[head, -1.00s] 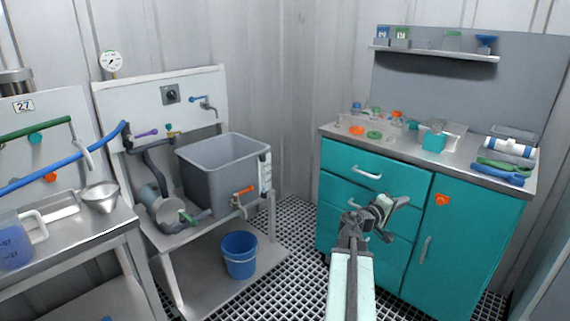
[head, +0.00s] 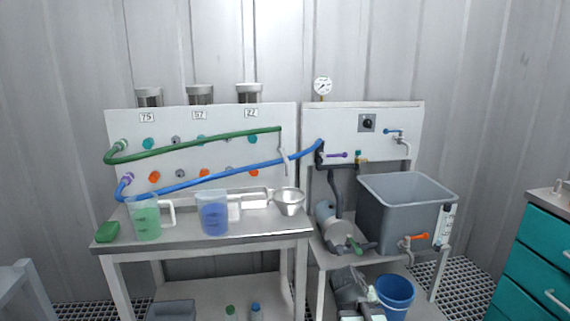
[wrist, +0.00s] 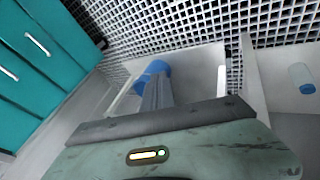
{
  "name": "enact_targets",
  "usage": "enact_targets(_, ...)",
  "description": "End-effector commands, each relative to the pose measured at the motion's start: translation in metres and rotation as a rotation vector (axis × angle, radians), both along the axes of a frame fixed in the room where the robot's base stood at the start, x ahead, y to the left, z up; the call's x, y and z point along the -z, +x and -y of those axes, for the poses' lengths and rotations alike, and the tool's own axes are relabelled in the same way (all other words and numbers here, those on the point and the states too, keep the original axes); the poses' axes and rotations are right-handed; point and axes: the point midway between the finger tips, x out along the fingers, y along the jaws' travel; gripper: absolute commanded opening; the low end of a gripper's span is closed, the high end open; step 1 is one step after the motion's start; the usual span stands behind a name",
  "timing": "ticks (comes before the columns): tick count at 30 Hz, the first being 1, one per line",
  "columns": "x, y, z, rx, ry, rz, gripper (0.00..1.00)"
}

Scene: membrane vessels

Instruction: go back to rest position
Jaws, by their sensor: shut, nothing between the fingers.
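My gripper (wrist: 155,92) shows in the wrist view as two grey fingers closed together, pointing away from the camera with nothing between them. Beyond its tips lies the blue bucket (wrist: 153,68), partly covered by the fingers. In the head view my folded arm (head: 350,287) shows at the bottom edge, in front of the lower shelf of the sink stand. The blue bucket (head: 395,296) is just to its right there. The fingertips cannot be made out in the head view.
The grey tank (head: 400,215) and pump (head: 335,228) stand on the right bench. The left bench holds a green jug (head: 146,220), a blue jug (head: 213,215) and a metal funnel (head: 289,201). Teal drawers (head: 541,252) stand at far right. Grid floor lies between.

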Motion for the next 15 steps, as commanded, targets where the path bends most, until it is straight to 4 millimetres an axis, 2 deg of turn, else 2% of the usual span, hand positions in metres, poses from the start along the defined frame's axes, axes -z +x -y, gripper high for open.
enact_targets(1,0.009,-0.009,-0.023,-0.006,0.069,-0.038,0.0)
enact_targets(3,0.021,-0.026,-0.053,-0.005,0.183,-0.106,0.0)
enact_targets(8,0.034,-0.071,-0.113,-0.013,0.445,-0.294,0.0)
enact_targets(9,0.02,-0.079,-0.115,-0.021,0.452,-0.33,0.0)
enact_targets(10,0.005,-0.077,-0.113,-0.021,0.448,-0.325,0.0)
enact_targets(15,-0.046,-0.076,-0.113,-0.019,0.445,-0.32,0.0)
